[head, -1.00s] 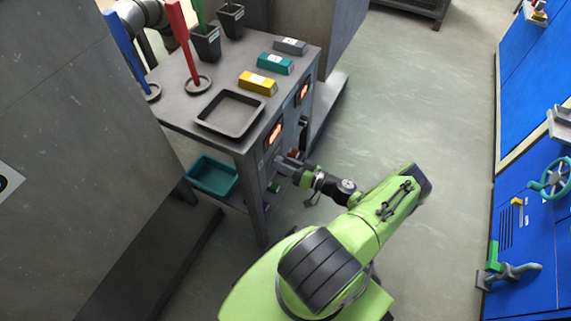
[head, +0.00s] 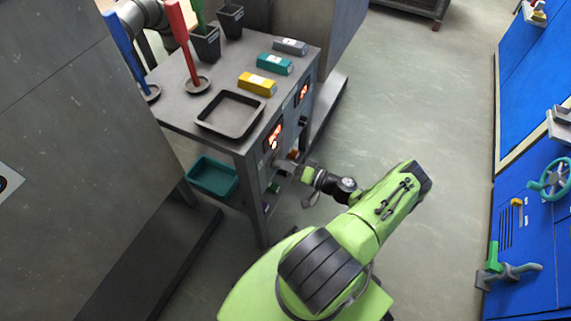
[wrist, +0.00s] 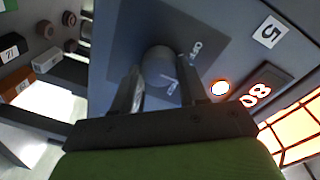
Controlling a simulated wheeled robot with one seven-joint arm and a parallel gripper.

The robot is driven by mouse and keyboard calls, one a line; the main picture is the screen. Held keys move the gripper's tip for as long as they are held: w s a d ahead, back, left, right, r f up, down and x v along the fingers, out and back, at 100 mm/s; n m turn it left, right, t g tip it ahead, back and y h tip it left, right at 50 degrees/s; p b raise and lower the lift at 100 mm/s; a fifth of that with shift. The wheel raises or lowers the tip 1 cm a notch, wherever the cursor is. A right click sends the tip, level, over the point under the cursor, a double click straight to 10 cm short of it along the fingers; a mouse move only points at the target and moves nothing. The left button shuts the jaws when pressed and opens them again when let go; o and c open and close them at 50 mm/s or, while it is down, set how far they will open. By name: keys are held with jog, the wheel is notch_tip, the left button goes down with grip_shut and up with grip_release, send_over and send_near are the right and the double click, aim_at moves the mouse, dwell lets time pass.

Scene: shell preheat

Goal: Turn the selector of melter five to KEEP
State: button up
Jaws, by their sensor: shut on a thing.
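My gripper (wrist: 161,72) is shut on a round grey selector knob (wrist: 158,62) in the wrist view, with one finger on each side. The knob sits on a dark square plate (wrist: 150,25). Small white lettering shows beside the knob, but I cannot read it surely. A label with the number 5 (wrist: 268,32) is on the same panel. A round lamp (wrist: 221,88) glows beside a lit red display (wrist: 257,95). In the head view my gripper (head: 285,166) is at the bench's front panel, and the knob is hidden there.
The bench top carries a shallow black tray (head: 203,122), yellow (head: 258,84), teal (head: 275,64) and grey blocks (head: 290,46). A teal bin (head: 213,190) is below. A blue cabinet (head: 540,220) stands right. Floor between is clear.

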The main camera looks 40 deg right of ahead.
jog(key=o, duration=1.1)
jog(key=shift+c, duration=0.2)
jog(key=f+p+v, duration=0.1)
jog(key=v, duration=1.4)
jog(key=shift+s+r, duration=0.4)
jog(key=shift+d, duration=0.15)
